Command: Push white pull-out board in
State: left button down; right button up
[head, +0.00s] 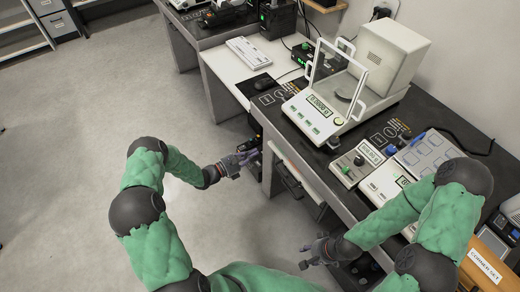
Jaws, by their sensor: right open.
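A narrow whitish board front (287,177) shows under the front edge of the dark weighing table, with a handle-like bar along it; I take it for the pull-out board. How far it stands out is hard to tell. My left gripper (251,157) is at the table's front, just left of the board front; its fingers are too small to read, and contact cannot be told. My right gripper (304,257) is open and empty, low in front of the table and nearer to me.
The dark weighing table (268,103) carries a balance (318,112) and small instruments. Beyond it, a white desk surface (226,72) holds a keyboard (249,52) and mouse (264,83). An orange-brown block (485,262) stands at lower right. The grey floor at left is clear.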

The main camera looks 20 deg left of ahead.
pick_arm(q)
jog(key=p+v, duration=0.2)
jog(key=v, duration=0.5)
jog(key=s+d+r+g+y+p, duration=0.25)
jog(key=s+d+p, duration=0.2)
jog(key=p, duration=0.45)
jog(key=r+b+x, duration=0.1)
jog(key=b+x, duration=0.1)
jog(key=x, duration=1.1)
jog(key=shift+w+d+r+b, duration=0.2)
jog(key=shift+d+b, duration=0.15)
jog(key=shift+d, duration=0.15)
jog(key=shift+w+d+b, duration=0.3)
jog(key=shift+w+d, duration=0.55)
jog(key=shift+w, duration=0.05)
